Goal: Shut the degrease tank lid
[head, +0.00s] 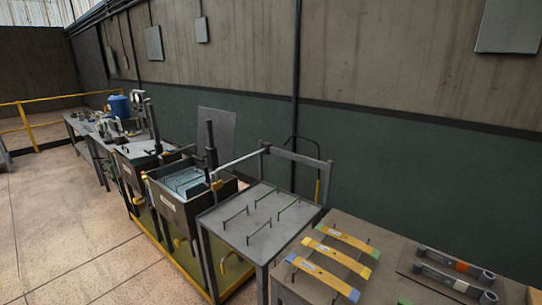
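Two dark tanks stand in a row along the wall. The nearer tank (178,217) is open at the top, with pale blue-green liquid or contents (183,181) showing inside. A flat grey panel (218,133) stands upright behind it, and looks like its raised lid. The farther tank (128,176) has a grey top surface (143,149); whether that is a shut lid I cannot tell. The tanks' labels are too small to read, so I cannot tell which is the degrease tank. Neither of my grippers is in view.
A grey table (232,220) with several thin upright hooks stands right of the nearer tank. A nearer table (345,220) holds yellow-and-blue bars (322,279) and grey cylindrical parts (455,268). The tiled floor (70,230) at left is clear. A yellow railing (50,100) stands far back.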

